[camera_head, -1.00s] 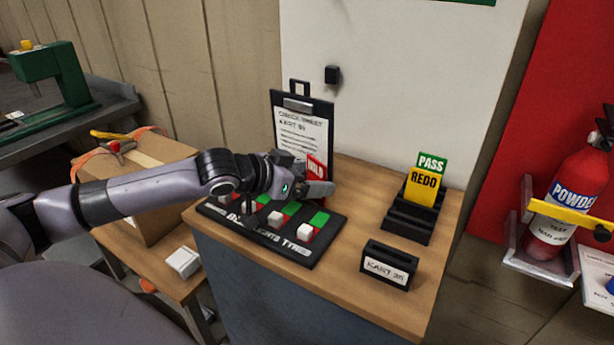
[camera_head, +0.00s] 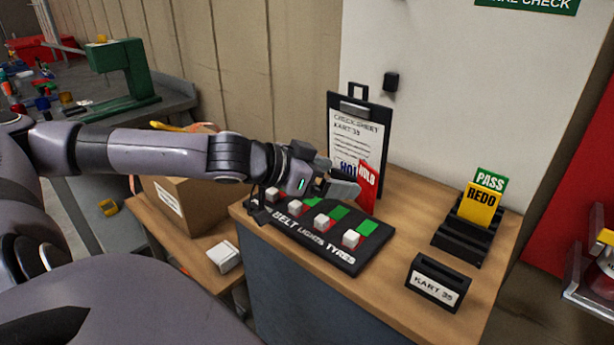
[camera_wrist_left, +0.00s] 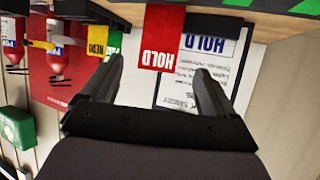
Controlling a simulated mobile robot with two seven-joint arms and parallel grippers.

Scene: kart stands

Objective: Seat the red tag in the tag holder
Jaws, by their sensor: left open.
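The red tag marked HOLD (camera_head: 367,187) stands upright in front of the clipboard (camera_head: 345,133), partly hidden by my gripper in the head view. My left gripper (camera_head: 338,177) is open and empty close beside the tag. In the left wrist view the red tag (camera_wrist_left: 161,38) appears upside down between the two separated fingertips (camera_wrist_left: 160,66), touching neither in the picture. A black slotted rack (camera_head: 455,242) holds a green PASS tag (camera_head: 491,179) and a yellow REDO tag (camera_head: 480,206). A small black holder labelled KART 35 (camera_head: 438,283) stands in front of it. My right gripper is out of view.
A black switch board (camera_head: 335,257) marked BELT, LIGHTS, TYRES lies under my left arm. A cardboard box (camera_head: 190,208) and a white block (camera_head: 224,256) are on a lower bench at left. Bare wood separates the board from the rack.

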